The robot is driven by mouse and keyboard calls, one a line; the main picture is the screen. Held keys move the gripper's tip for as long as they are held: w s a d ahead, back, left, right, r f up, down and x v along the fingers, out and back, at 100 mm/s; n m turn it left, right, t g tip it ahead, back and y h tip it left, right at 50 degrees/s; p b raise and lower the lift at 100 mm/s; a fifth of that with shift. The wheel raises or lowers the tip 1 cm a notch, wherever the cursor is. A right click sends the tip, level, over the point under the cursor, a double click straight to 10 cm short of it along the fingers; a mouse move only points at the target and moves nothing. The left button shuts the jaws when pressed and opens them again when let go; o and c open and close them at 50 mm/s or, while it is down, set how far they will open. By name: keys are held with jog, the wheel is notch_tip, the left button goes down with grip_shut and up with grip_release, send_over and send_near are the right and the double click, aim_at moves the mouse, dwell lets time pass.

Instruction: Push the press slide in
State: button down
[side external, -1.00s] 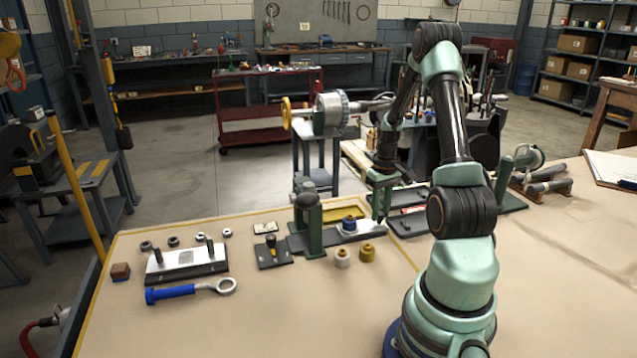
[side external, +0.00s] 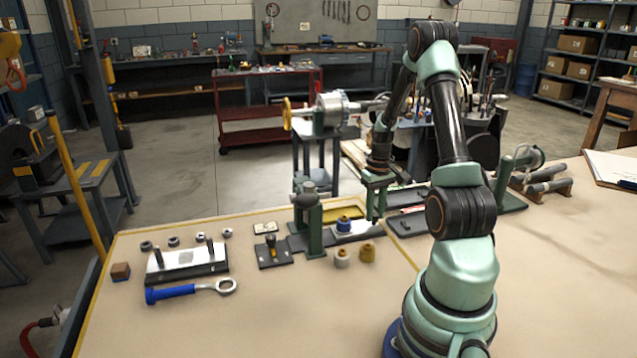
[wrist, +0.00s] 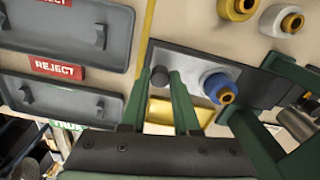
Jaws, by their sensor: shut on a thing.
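The press slide (side external: 362,232) is a flat grey plate on the bench. It carries a blue part with a brass-coloured core (side external: 344,224) and has a dark round knob (wrist: 159,76) near its outer end. My gripper (side external: 374,216) stands over that end. In the wrist view my green fingers (wrist: 158,74) are on either side of the knob and shut on it. The green press (side external: 309,218), with a dark round top, stands to the left of the blue part in the side view. The blue part is outside the press frame, close to it.
A white collar (side external: 342,258) and a brass collar (side external: 367,252) stand in front of the slide. A yellow tray (wrist: 180,110) lies behind it. Dark reject trays (wrist: 60,98) lie beyond my gripper.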

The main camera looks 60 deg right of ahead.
aim_at(340, 221)
jog(key=w+a, duration=0.7)
jog(key=c, duration=0.6)
grip_release()
jog(key=shift+c, duration=0.2)
notch_tip(340, 221, up, 12)
jog(key=shift+a+r, duration=0.1)
jog(key=shift+r, duration=0.05)
